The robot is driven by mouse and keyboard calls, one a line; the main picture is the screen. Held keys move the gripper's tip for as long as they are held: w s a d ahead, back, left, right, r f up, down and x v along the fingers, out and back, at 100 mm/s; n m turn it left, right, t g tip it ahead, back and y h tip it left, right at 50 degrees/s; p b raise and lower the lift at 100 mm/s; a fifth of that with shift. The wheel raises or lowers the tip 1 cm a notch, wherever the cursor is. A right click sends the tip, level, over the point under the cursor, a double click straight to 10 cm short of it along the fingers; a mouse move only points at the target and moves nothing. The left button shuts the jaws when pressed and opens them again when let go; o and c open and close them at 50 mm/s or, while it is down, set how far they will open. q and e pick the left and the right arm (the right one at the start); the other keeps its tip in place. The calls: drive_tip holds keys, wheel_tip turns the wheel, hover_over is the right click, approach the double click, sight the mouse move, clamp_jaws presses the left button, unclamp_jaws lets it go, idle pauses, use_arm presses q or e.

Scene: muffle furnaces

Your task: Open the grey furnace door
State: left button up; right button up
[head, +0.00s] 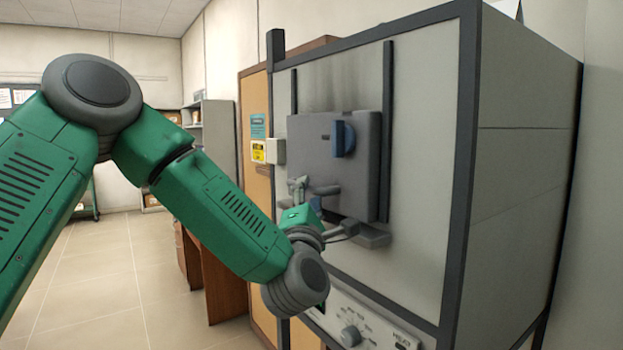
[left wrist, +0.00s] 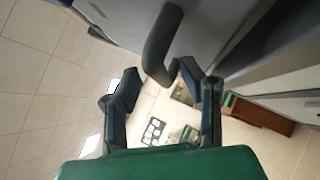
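The grey furnace (head: 425,110) stands at the right of the head view. Its door (head: 352,185) is a dark grey slab on the front that looks closed, with a blue knob (head: 344,139) at the upper part. My left gripper (head: 322,207) is at the lower left of the door. In the left wrist view, the left gripper (left wrist: 165,88) has its fingers spread apart. A dark curved handle (left wrist: 160,45) reaches down toward the gap between them. Contact with the handle cannot be told. My right gripper is in neither view.
A control panel with a dial (head: 351,335) is below the door. An orange-brown cabinet (head: 258,185) stands behind the furnace, and a brown desk (head: 222,285) stands beyond it. A grey shelf (head: 217,130) is farther back. The tiled floor (head: 95,270) at the left is clear.

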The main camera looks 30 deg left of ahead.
sight(316, 162)
use_arm(q)
drive_tip(key=w+a, duration=0.2)
drive_tip(key=a, duration=0.1)
drive_tip(key=shift+r, duration=0.2)
drive_tip(key=shift+a, duration=0.35)
drive_tip(key=shift+d, duration=0.2)
drive_tip(key=shift+d+r, duration=0.1)
drive_tip(key=shift+d, duration=0.55)
clamp_jaws()
drive_tip(key=shift+d, duration=0.1)
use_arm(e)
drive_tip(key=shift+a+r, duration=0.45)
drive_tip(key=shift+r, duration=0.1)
